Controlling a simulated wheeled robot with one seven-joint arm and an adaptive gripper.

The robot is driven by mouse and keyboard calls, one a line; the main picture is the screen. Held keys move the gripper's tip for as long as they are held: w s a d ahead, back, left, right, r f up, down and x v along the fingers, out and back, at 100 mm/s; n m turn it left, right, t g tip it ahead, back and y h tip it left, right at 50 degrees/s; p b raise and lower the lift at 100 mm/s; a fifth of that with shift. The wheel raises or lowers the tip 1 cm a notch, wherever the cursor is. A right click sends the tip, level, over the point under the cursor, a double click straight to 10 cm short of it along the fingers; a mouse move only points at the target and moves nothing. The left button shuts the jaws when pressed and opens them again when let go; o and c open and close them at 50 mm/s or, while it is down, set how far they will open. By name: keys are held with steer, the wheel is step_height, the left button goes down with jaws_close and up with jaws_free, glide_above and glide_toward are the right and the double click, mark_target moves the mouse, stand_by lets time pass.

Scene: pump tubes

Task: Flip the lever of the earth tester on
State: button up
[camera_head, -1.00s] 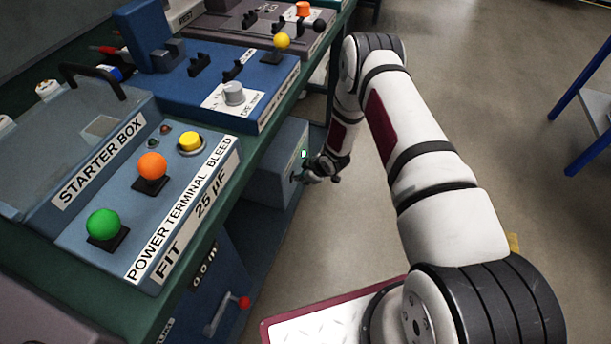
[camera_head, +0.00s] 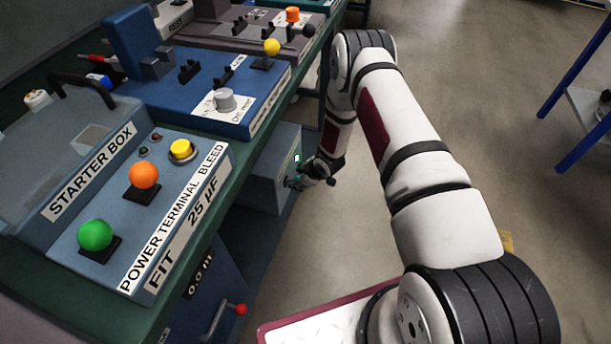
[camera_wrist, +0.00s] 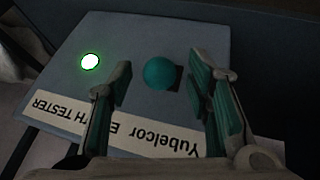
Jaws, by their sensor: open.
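The earth tester (camera_wrist: 130,60) fills much of the wrist view as a grey panel, its label upside down. A lit green lamp (camera_wrist: 90,62) is on its left part. A round teal lever knob (camera_wrist: 160,73) lies between the fingers of my gripper (camera_wrist: 160,72). The fingers are open, one on each side of the knob, and do not visibly close on it. In the head view the tester appears as a grey-blue box (camera_head: 262,170) below the bench top, with my gripper (camera_head: 298,181) at its face. The lever is too small to make out clearly there.
The green bench edge (camera_head: 225,195) runs above the tester. On the bench stand the starter box (camera_head: 60,215) and a blue unit (camera_head: 235,130) with a yellow knob. Open floor lies right of my arm.

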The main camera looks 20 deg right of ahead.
steer(key=v, duration=1)
steer(key=shift+s+r, duration=0.25)
steer(key=shift+d+r, duration=0.1)
steer(key=s+d+r+m+g+h, duration=0.1)
steer(key=s+r+m, duration=0.1)
steer(key=r, duration=0.8)
steer(key=s+d+r+m+h, duration=0.1)
steer(key=s+d+r+h, duration=0.15)
steer(key=r, duration=0.75)
steer(key=s+d+r+m+g+h, duration=0.1)
steer(key=s+r+m, duration=0.1)
steer(key=r, duration=0.8)
steer(key=s+a+r+m+g, duration=0.1)
steer(key=s+r+m, duration=0.1)
steer(key=s+r, duration=0.4)
steer(key=s+a+r+m, duration=0.1)
steer(key=s+r, duration=0.4)
steer(key=s, duration=0.4)
steer(key=s+a+r+m+g+y, duration=0.1)
steer(key=s+a+r, duration=0.15)
steer(key=s, duration=0.75)
steer(key=s+a+r+m+g+y, duration=0.1)
steer(key=s+a+r+m, duration=0.15)
steer(key=s, duration=0.85)
step_height(320, 180, up, 25)
steer(key=t+p, duration=0.3)
steer(key=p, duration=2.1)
steer(key=shift+w+f+n, duration=0.2)
steer(key=shift+w+n, duration=0.1)
steer(key=shift+n, duration=0.05)
